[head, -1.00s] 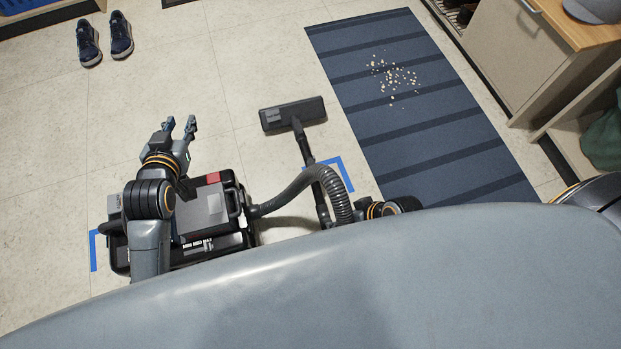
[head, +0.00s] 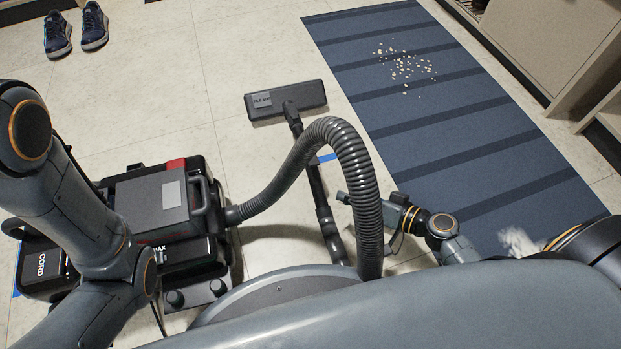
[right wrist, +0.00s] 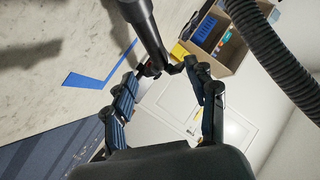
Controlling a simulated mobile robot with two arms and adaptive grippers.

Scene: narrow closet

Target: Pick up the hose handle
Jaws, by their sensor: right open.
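The vacuum's ribbed dark hose (head: 310,145) arches up from the vacuum body (head: 165,205) and drops behind my body's edge; it also shows in the right wrist view (right wrist: 275,50). The black wand (head: 315,185) runs from the floor head (head: 285,100) toward me. I cannot clearly make out the hose handle in the head view. My right gripper (head: 388,212) is open beside the hose, partly hidden by it. In the right wrist view its open fingers (right wrist: 163,80) point toward the dark wand (right wrist: 140,18), whose end shows near the fingertips. My left gripper is out of view.
A striped blue mat (head: 460,150) with scattered crumbs (head: 405,65) lies on the right. Shoes (head: 75,32) stand at the upper left. A cabinet (head: 550,40) lines the right. My left arm covers part of the vacuum. The tiled floor between the shoes and floor head is clear.

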